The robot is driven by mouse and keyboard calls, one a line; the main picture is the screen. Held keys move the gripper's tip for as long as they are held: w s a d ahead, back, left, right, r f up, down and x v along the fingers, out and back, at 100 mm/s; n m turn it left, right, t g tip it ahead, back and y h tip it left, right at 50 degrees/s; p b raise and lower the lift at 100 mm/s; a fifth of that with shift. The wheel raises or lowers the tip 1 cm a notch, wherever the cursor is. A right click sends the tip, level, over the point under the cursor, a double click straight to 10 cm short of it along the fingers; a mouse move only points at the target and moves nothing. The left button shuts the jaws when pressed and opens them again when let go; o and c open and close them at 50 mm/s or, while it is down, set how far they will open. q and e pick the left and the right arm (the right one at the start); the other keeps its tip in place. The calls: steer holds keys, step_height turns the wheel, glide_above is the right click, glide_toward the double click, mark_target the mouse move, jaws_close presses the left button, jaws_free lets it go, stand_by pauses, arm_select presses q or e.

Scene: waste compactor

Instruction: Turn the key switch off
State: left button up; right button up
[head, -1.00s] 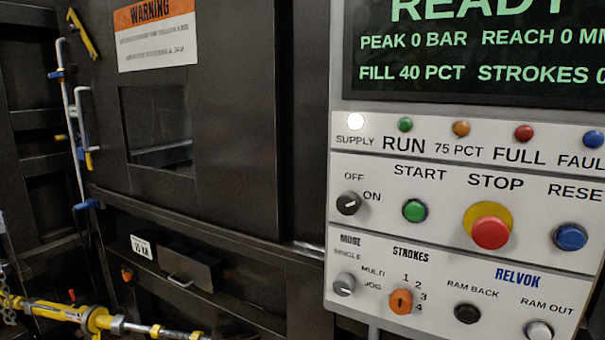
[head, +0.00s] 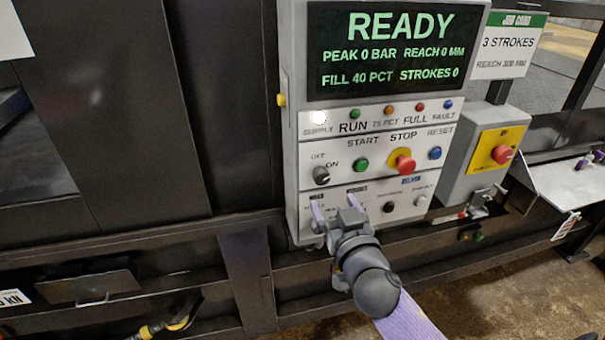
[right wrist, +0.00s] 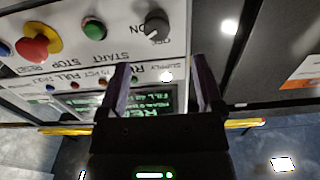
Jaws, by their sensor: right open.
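The key switch (head: 321,175) is a dark round knob between the OFF and ON labels, at the left of the control panel (head: 292,165). In the right wrist view the key switch (right wrist: 157,24) sits upside down beyond the fingertips, roughly in line with the gap between them. My right gripper (head: 335,204) is open and empty, in front of the panel just below the key switch; it also shows in the right wrist view (right wrist: 160,62). It appears apart from the knob. The arm hides part of the lower row of selectors. My left gripper is out of view.
The green START button (head: 361,165), red STOP button (head: 404,164) and blue RESET button (head: 435,153) lie to the right of the switch. The screen (head: 385,50) reads READY. The white SUPPLY lamp (head: 319,118) is lit. A red emergency button (head: 502,154) stands farther right.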

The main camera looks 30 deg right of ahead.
mark_target(323, 181)
steer(key=x, duration=0.8)
steer(key=shift+w+d+f+p, duration=0.1)
steer(key=shift+w+d+p, duration=0.15)
steer(key=shift+p, duration=0.1)
jaws_close()
